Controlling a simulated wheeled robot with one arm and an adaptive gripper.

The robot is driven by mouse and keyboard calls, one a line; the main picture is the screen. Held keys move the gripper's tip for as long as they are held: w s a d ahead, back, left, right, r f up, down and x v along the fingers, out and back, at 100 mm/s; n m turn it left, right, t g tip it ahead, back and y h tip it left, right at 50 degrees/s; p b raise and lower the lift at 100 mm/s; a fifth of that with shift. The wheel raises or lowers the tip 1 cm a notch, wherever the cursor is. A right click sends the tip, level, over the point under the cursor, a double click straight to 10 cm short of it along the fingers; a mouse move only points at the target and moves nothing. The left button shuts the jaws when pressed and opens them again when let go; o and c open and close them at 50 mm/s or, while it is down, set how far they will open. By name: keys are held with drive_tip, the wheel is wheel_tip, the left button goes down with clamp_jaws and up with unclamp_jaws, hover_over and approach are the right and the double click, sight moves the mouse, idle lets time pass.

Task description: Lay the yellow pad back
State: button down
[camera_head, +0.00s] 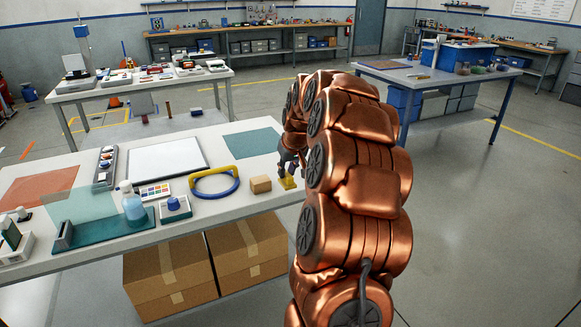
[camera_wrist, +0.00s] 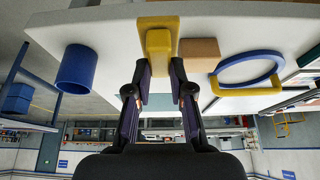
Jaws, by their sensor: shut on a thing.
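The yellow pad (camera_head: 288,183) is at the near right edge of the white table (camera_head: 225,197), under my gripper (camera_head: 290,168). In the wrist view, which looks upside down, the yellow pad (camera_wrist: 158,22) is a flat plate with a raised yellow block on it. My gripper (camera_wrist: 158,70) is shut on that block, one finger on each side. The pad appears at the table surface, but I cannot tell whether it touches. My arm hides the table's right end in the head view.
A tan block (camera_head: 260,184) sits just beside the pad, with a blue ring with a yellow part (camera_head: 214,183) further left. A blue cylinder (camera_wrist: 76,69) shows on the pad's other side. A teal mat (camera_head: 252,143) lies behind. Cardboard boxes (camera_head: 170,278) stand under the table.

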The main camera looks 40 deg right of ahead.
drive_tip(key=w+d, duration=0.1)
drive_tip(key=d, duration=0.1)
drive_tip(key=w+d+p, duration=0.1)
drive_tip(key=w+d, duration=0.1)
drive_tip(key=w+d+f, duration=0.1)
drive_tip(key=w+d, duration=0.1)
drive_tip(key=shift+d, duration=0.15)
drive_tip(key=shift+f+p, duration=0.65)
drive_tip(key=shift+f, duration=1)
drive_tip(key=shift+f, duration=0.25)
drive_tip(key=c, duration=1)
unclamp_jaws()
drive_tip(key=shift+r, duration=0.15)
drive_tip(key=b+v, duration=0.1)
drive_tip(key=v, duration=1.1)
drive_tip(key=shift+r+b, duration=0.1)
drive_tip(key=shift+b, duration=0.25)
